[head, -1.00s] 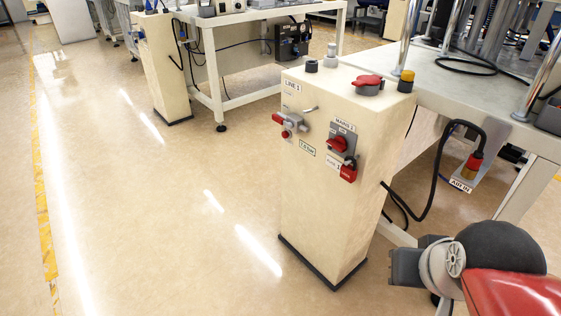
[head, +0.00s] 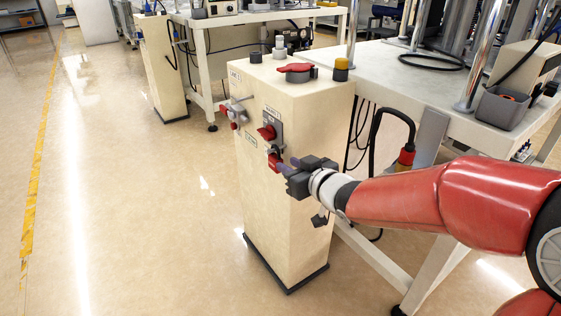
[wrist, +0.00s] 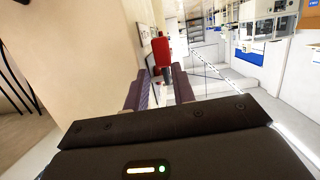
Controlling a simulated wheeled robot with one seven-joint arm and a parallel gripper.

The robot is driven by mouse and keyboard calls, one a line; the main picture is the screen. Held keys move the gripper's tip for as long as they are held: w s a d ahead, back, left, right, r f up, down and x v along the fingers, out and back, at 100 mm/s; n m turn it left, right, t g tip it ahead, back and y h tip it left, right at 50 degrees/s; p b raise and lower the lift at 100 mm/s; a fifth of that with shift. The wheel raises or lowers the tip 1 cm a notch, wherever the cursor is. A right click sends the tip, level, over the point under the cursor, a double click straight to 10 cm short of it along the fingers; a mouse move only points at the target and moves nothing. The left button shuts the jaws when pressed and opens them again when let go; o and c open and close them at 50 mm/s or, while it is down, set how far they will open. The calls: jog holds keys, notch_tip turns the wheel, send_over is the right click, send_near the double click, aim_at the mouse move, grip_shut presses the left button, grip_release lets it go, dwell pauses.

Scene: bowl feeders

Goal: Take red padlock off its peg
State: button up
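The red padlock (head: 273,163) hangs on the front face of the cream pedestal (head: 285,225), just below a grey and red rotary switch (head: 268,131). My gripper (head: 287,163) is at that face, close to the padlock, and its fingers partly overlap it in the head view. In the wrist view the padlock (wrist: 161,50) shows upright just beyond the two fingertips, in line with the gap between them. My gripper (wrist: 162,78) is open with an empty gap. The peg is too small to make out, and contact with the padlock cannot be told.
Another red-handled device (head: 234,112) sits to the left on the same pedestal. A red knob (head: 296,70) and a yellow-topped button (head: 341,65) stand on top. A black cable (head: 375,130) hangs beside the table at right. The floor to the left is clear.

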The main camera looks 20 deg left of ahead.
aim_at(272, 154)
jog(key=shift+y, duration=0.4)
jog(key=x, duration=0.2)
jog(key=b+x, duration=0.1)
jog(key=x, duration=0.1)
jog(key=b+x, duration=0.1)
jog(key=x, duration=0.2)
jog(key=shift+s+a+f, duration=0.2)
jog(key=shift+f, duration=0.15)
jog(key=shift+w+a, duration=0.4)
jog(key=shift+w, duration=0.05)
grip_shut()
